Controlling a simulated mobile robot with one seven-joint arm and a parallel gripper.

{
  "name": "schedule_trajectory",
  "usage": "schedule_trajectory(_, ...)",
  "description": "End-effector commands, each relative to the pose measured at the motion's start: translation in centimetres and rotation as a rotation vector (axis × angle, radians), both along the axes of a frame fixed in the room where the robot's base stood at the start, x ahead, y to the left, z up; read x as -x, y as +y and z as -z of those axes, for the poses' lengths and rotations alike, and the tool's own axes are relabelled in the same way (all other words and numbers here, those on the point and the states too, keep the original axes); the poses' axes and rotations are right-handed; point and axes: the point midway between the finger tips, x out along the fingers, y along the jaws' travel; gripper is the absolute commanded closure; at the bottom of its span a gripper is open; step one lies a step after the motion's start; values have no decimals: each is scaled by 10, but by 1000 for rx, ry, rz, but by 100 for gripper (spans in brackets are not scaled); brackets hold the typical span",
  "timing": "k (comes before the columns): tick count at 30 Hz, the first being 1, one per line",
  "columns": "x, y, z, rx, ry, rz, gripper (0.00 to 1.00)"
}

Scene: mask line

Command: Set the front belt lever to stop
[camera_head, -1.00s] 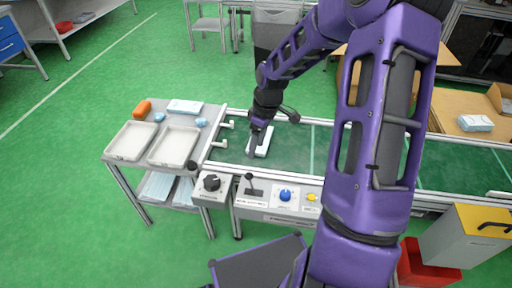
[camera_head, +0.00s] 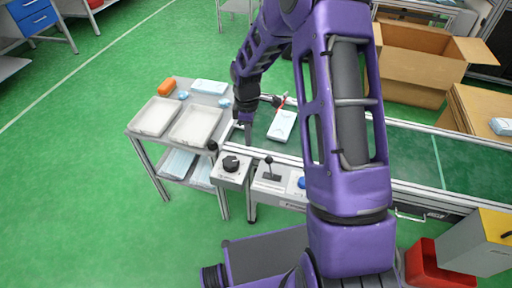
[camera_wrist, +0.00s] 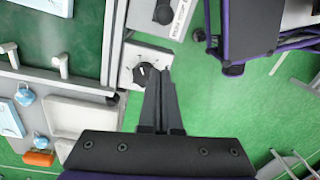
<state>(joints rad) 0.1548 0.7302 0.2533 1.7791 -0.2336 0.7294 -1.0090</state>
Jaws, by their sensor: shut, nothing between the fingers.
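The front belt lever (camera_head: 269,167) is a short black stick with a round knob on a pale panel at the belt's front edge. Its stick looks nearly upright; I cannot read the panel's labels. In the wrist view the lever (camera_wrist: 163,13) shows at the top edge, partly cut off. My gripper (camera_head: 248,143) is at the belt's left end, up and left of the lever in the head view. In the wrist view the shut, empty fingers (camera_wrist: 161,80) point toward the black rotary knob (camera_wrist: 147,74). They appear apart from the lever; contact with the knob cannot be told.
The rotary knob (camera_head: 231,163) sits left of the lever, a blue button (camera_head: 301,183) right of it. A white package (camera_head: 282,125) lies on the green belt (camera_head: 410,150). A cart with trays (camera_head: 155,115) stands left. A black ball knob (camera_head: 213,146) sticks up nearby. Green floor is open in front.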

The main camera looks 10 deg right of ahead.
Motion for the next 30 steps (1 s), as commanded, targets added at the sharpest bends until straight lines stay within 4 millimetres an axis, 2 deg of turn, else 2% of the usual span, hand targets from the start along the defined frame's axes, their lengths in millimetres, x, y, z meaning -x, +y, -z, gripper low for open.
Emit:
schedule_trajectory(14, 8, 1, 96, 0, 4, 1, 100)
schedule_trajectory(16, 9, -12, 86, 0, -2, 8, 100)
schedule_trajectory(21, 16, -29, 80, 0, -1, 5, 100)
schedule_trajectory(30, 18, -35, 78, -1, 0, 3, 100)
